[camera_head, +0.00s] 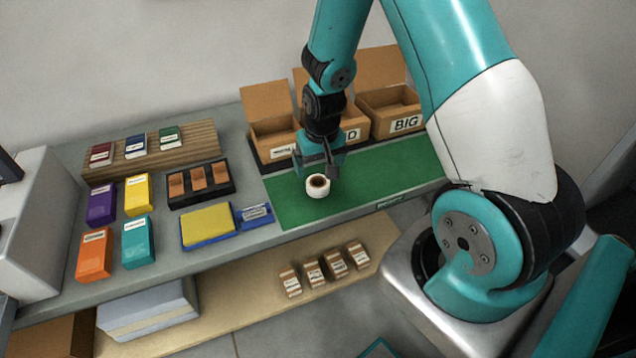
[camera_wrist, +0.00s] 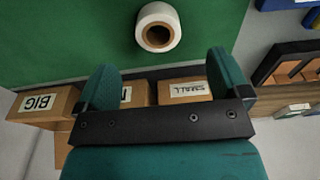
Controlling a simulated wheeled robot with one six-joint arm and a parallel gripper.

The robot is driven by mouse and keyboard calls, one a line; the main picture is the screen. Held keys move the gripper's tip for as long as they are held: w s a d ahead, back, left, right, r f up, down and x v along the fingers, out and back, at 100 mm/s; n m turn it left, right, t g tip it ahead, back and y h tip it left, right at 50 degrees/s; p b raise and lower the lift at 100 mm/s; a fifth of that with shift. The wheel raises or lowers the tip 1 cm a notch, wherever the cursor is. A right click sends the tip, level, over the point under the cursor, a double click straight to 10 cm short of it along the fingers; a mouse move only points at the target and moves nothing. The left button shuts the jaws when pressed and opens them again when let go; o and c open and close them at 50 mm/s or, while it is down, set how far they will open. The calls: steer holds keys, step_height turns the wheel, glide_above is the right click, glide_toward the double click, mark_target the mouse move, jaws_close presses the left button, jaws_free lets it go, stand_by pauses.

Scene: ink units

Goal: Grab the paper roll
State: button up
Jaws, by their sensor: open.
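The paper roll (camera_head: 318,186) is white with a brown cardboard core. It stands upright on the green mat (camera_head: 290,211), near the mat's left part. In the wrist view the paper roll (camera_wrist: 158,27) shows at the top middle, beyond my fingertips and roughly centred between them. My gripper (camera_head: 317,172) is above and close beside the roll in the head view. In the wrist view my gripper (camera_wrist: 162,75) has its two teal fingers wide apart with nothing between them. The head view does not clearly show the gap between fingers and roll.
Cardboard boxes, one labelled BIG (camera_head: 405,124), stand behind the mat. Left of it lie a yellow pad (camera_head: 208,225), a black tray (camera_head: 186,200) and several coloured boxes (camera_head: 138,241). Small packs (camera_head: 336,262) lie on the lower shelf. The mat right of the roll is clear.

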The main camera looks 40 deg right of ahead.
mark_target(318, 182)
steer(key=f, duration=0.3)
steer(key=shift+w+f+p, duration=0.2)
steer(key=shift+p, duration=0.1)
steer(key=shift+w+d+f+p, duration=0.2)
steer(key=shift+f+p, duration=0.15)
steer(key=shift+f, duration=0.5)
steer(key=shift+w+d+f+p, duration=0.15)
steer(key=shift+f+p, duration=0.15)
steer(key=shift+f, duration=0.55)
steer(key=shift+w+d+f+p, duration=0.1)
steer(key=shift+w+f+p, duration=0.2)
steer(key=shift+f, duration=0.55)
steer(key=shift+s, duration=0.1)
steer(key=shift+c, duration=0.2)
steer(key=c, duration=1)
